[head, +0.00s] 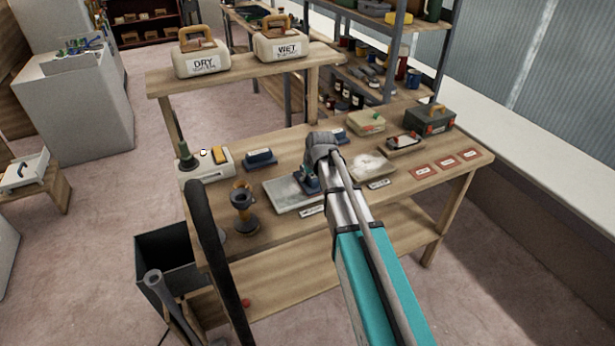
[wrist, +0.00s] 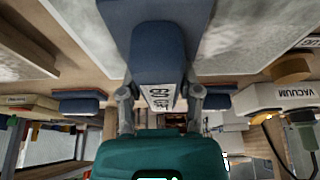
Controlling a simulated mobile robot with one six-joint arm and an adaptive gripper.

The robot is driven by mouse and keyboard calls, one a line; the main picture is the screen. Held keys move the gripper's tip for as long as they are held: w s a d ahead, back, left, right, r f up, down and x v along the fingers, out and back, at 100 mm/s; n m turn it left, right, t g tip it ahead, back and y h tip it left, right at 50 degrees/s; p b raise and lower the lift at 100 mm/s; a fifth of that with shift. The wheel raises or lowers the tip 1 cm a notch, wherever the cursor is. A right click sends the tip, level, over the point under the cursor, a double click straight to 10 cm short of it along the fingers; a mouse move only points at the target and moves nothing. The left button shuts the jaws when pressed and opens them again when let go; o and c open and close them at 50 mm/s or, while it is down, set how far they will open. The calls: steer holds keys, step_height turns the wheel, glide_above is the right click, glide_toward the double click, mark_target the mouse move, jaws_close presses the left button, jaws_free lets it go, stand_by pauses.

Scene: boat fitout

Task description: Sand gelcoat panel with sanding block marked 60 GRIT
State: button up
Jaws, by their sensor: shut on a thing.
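The blue sanding block (wrist: 155,45) has a label that reads 60 GRIT in the wrist view. My gripper (wrist: 160,100) is shut on it, one finger on each side. In the head view my gripper (head: 310,174) and the block (head: 311,186) are at the right part of a grey gelcoat panel (head: 284,193) on the bench. The panel also shows around the block in the wrist view (wrist: 255,40). My arm partly covers the block in the head view. I cannot tell whether the block touches the panel.
Another blue block (head: 260,157) lies behind the panel, and one (head: 338,134) is partly behind my arm. A whitish dusty panel (head: 373,166) lies to the right. A vacuum box (head: 212,165) and a dark funnel-shaped stand (head: 242,205) are left. DRY (head: 203,62) and WET (head: 281,47) containers stand on the shelf.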

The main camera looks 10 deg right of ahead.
steer(key=shift+d+f, duration=0.1)
steer(key=shift+d, duration=0.15)
steer(key=shift+w+d, duration=0.3)
steer(key=shift+d, duration=0.45)
steer(key=shift+w+d, duration=0.3)
steer(key=shift+d, duration=0.45)
steer(key=shift+d, duration=0.1)
steer(key=shift+w+d, duration=0.3)
steer(key=shift+d, duration=0.45)
steer(key=shift+w+d, duration=0.25)
steer(key=shift+d, duration=0.45)
jaws_close()
jaws_free()
steer(key=shift+s+d, duration=0.2)
steer(key=shift+s, duration=0.45)
steer(key=shift+s+d, duration=0.15)
steer(key=shift+s, duration=0.45)
steer(key=shift+s+a, duration=0.1)
steer(key=shift+s+a, duration=0.2)
steer(key=shift+a, duration=0.55)
steer(key=shift+s+a, duration=0.2)
steer(key=shift+a, duration=0.55)
